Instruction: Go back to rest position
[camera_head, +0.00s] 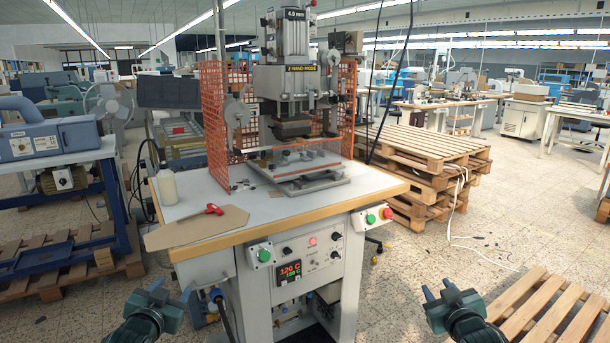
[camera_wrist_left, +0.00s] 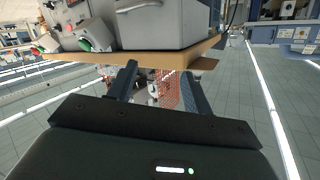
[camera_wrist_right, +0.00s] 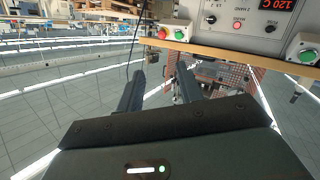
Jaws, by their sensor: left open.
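My left gripper (camera_head: 160,291) is at the bottom left of the head view, in front of the stamping machine and below its table edge. Its fingers stand apart with nothing between them, and they also show in the left wrist view (camera_wrist_left: 158,82). My right gripper (camera_head: 441,291) is at the bottom right, right of the machine. Its fingers are apart and empty, also in the right wrist view (camera_wrist_right: 160,85). The foil stamping machine (camera_head: 290,85) stands in the middle on its table (camera_head: 225,195), with an orange mesh guard (camera_head: 214,122). Neither gripper touches anything.
Pallets (camera_head: 425,150) stand behind right; another pallet (camera_head: 545,305) lies at lower right.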

